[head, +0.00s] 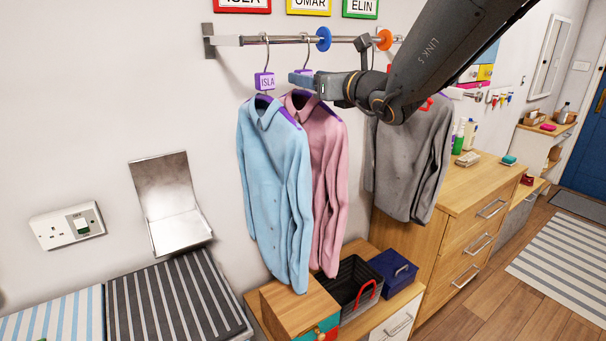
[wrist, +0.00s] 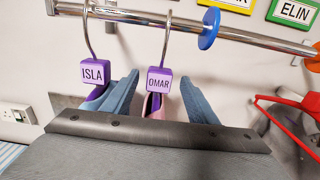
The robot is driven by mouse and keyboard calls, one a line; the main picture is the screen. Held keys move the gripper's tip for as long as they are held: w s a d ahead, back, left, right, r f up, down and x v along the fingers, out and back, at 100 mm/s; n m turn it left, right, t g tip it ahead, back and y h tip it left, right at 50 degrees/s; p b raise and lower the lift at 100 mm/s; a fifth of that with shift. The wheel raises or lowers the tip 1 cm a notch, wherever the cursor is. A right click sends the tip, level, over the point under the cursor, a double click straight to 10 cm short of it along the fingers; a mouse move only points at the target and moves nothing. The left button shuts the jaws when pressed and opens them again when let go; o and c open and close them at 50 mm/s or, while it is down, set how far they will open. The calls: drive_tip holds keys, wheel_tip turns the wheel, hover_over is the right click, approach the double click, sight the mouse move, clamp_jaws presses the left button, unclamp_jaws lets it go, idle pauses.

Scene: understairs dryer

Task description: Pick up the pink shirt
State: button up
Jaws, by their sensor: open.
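The pink shirt (head: 330,165) hangs from the rail on a hanger with a purple OMAR tag (wrist: 158,80). The light blue shirt (head: 272,185), on the hanger tagged ISLA (head: 264,82), hangs just left of it and overlaps it. My gripper (head: 296,79) is at hanger height, over the top of the pink shirt. In the wrist view its two blue-grey fingers (wrist: 160,88) are apart, one on each side of the OMAR tag. A bit of pink collar (wrist: 153,106) shows between them. My gripper hides the OMAR tag in the head view.
The metal rail (head: 275,40) carries a blue disc (head: 323,39) and an orange disc (head: 384,39). A grey shirt (head: 412,160) hangs to the right; a red hanger (wrist: 290,102) shows in the wrist view. Below are a black basket (head: 352,285) and a wooden drawer unit (head: 465,225).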

drive_tip(key=shift+w+a, duration=0.45)
drive_tip(key=shift+w, duration=0.05)
clamp_jaws()
drive_tip(key=shift+r, duration=0.15)
